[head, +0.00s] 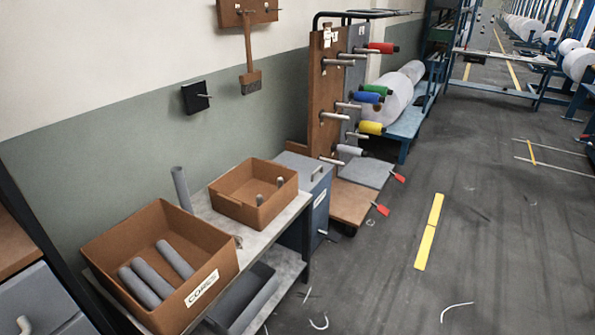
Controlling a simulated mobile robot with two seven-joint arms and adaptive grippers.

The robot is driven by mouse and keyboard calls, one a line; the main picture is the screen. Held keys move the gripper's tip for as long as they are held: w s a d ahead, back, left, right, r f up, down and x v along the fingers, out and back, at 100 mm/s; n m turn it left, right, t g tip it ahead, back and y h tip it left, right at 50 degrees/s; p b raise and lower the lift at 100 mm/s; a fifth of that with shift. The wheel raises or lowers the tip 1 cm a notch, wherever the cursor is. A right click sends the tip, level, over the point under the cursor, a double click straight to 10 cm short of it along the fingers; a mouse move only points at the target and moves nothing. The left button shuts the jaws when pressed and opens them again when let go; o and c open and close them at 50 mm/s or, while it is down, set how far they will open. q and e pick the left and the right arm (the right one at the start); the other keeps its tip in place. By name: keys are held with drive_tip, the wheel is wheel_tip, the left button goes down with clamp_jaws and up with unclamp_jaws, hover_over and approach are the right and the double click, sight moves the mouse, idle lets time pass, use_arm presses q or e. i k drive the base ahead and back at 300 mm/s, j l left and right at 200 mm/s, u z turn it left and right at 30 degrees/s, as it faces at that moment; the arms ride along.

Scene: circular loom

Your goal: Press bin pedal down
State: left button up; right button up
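A grey-blue bin (318,203) with a white label on its front stands at the far end of the grey bench, against the wall side. Its lid (300,161) looks shut and carries a small handle. A small pale metal piece (328,235) sticks out low at the bin's front; it may be the pedal, but it is too small to be sure. Neither of my grippers is in view.
The bench (291,217) holds two brown boxes, one with grey tubes (137,288). A spool rack (329,90) with red-tipped bars (381,209) near the floor stands beyond the bin. Scraps (319,323) litter the floor; the right floor (500,240) is mostly clear.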

sight(333, 237)
drive_tip(key=u, duration=0.25)
drive_tip(key=i+l+u, duration=0.1)
drive_tip(key=l+u, duration=0.6)
drive_tip(key=l, duration=0.15)
drive_tip(key=l+u, duration=0.25)
drive_tip(key=l, duration=0.7)
drive_tip(key=l+u, duration=0.1)
drive_tip(key=l, duration=2.1)
drive_tip(key=i+j, duration=0.25)
drive_tip(key=i, duration=0.15)
